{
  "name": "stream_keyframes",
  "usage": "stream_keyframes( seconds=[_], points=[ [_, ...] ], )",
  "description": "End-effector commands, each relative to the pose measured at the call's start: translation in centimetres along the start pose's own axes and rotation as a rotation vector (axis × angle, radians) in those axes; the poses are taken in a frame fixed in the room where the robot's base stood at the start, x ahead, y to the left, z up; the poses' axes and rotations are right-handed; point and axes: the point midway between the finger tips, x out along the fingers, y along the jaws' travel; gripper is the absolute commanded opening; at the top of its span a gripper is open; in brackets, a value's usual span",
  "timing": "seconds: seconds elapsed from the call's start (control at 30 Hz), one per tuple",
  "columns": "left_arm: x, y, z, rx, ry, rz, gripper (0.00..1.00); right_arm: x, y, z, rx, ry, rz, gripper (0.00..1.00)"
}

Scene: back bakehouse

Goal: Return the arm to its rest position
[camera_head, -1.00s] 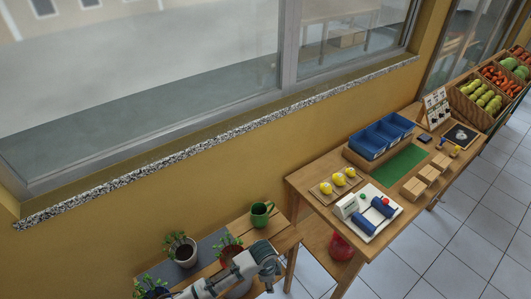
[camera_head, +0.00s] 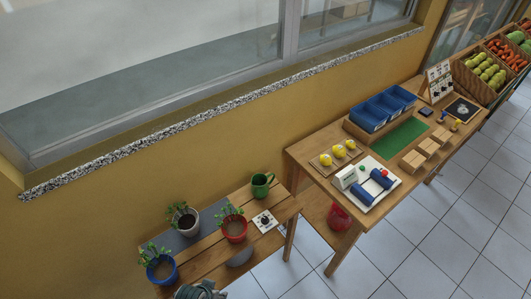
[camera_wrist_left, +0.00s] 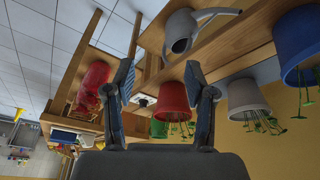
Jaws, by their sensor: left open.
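In the head view my left arm (camera_head: 200,291) shows only as a dark grey piece at the bottom edge, in front of the plant bench. In the left wrist view, which is upside down, my left gripper (camera_wrist_left: 160,88) has its two fingers spread apart with nothing between them. A grey watering can (camera_wrist_left: 180,32), a red pot (camera_wrist_left: 254,86), a white pot (camera_wrist_left: 246,94) and a blue pot (camera_wrist_left: 297,45) lie beyond the fingers. My right gripper is in neither view.
A longer table (camera_head: 320,172) stands right. Tiled floor (camera_head: 410,250) is clear.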

Motion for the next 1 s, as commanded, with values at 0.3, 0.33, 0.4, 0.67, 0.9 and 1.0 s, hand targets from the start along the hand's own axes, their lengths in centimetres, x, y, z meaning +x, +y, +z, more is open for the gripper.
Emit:
stream_keyframes(
  seconds=[0.3, 0.33, 0.4, 0.67, 0.9, 1.0],
  points=[
    [1.3, -3.5, 4.1, -0.125, -0.037, -0.104, 0.55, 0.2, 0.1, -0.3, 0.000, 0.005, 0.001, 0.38],
    [2.1, -3.5, 4.2, -0.124, -0.040, -0.103, 0.55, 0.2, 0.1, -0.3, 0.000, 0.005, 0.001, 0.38],
    [4.1, -3.6, 4.5, -0.123, -0.047, -0.100, 0.55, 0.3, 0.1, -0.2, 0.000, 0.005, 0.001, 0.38],
    [12.4, -3.7, 7.2, -0.118, -0.082, -0.090, 0.55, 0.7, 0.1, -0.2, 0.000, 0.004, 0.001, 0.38],
    [23.8, -3.3, 14.6, -0.111, -0.140, -0.079, 0.55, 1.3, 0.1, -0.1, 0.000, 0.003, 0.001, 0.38],
    [28.4, -2.9, 19.8, -0.105, -0.168, -0.073, 0.55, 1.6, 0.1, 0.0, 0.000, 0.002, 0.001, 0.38]
  ],
)
